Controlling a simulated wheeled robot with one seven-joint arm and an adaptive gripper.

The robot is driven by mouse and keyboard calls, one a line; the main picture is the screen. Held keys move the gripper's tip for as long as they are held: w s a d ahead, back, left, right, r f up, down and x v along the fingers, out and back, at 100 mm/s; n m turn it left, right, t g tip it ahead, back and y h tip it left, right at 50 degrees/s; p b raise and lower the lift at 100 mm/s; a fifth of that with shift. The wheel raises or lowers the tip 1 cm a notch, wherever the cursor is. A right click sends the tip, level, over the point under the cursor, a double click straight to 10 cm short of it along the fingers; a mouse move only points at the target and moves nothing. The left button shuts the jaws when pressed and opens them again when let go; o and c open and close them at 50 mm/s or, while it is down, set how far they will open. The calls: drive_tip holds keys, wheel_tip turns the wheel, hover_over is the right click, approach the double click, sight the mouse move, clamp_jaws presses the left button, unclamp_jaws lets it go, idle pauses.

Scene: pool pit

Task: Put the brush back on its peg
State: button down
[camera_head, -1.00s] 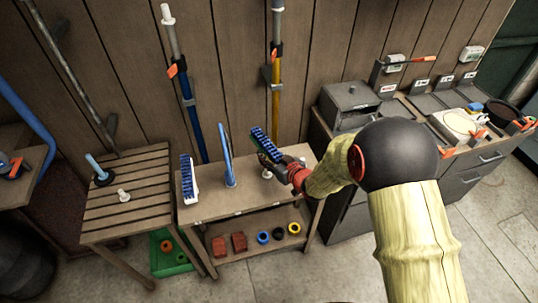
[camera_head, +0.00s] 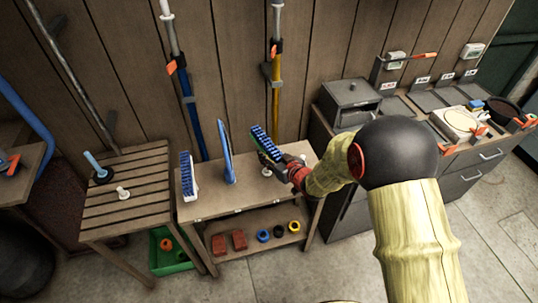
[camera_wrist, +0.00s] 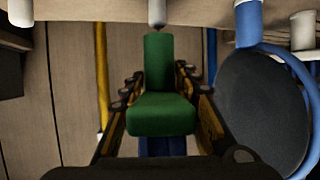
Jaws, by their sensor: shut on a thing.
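My gripper (camera_head: 288,170) is shut on a brush (camera_head: 266,143) with blue bristles and a green back, held tilted above the bench (camera_head: 205,211). In the wrist view the green brush (camera_wrist: 160,115) sits between the two fingers (camera_wrist: 158,78), its blue bristles partly hidden below. A short pale peg (camera_head: 266,172) stands on the bench just below the held brush. In the wrist view a grey peg tip (camera_wrist: 157,12) shows at the top, in line with the brush; I cannot tell whether they touch.
A blue paddle-like tool (camera_head: 227,153) and another blue-bristled brush (camera_head: 188,177) stand upright on the bench, left of my gripper. Blue (camera_head: 195,120) and yellow (camera_head: 276,104) poles hang on the wall behind.

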drive_tip(key=shift+f, duration=0.1)
idle(0.4)
drive_tip(key=shift+f+b, duration=0.3)
drive_tip(key=shift+b, duration=0.1)
drive_tip(key=shift+f+b, duration=0.8)
drive_tip(key=shift+f, duration=0.35)
drive_tip(key=shift+f, duration=0.15)
drive_tip(key=shift+f+b, duration=0.6)
drive_tip(key=shift+f, duration=0.2)
idle(0.3)
drive_tip(key=shift+f+b, duration=0.25)
drive_tip(key=shift+b, duration=0.1)
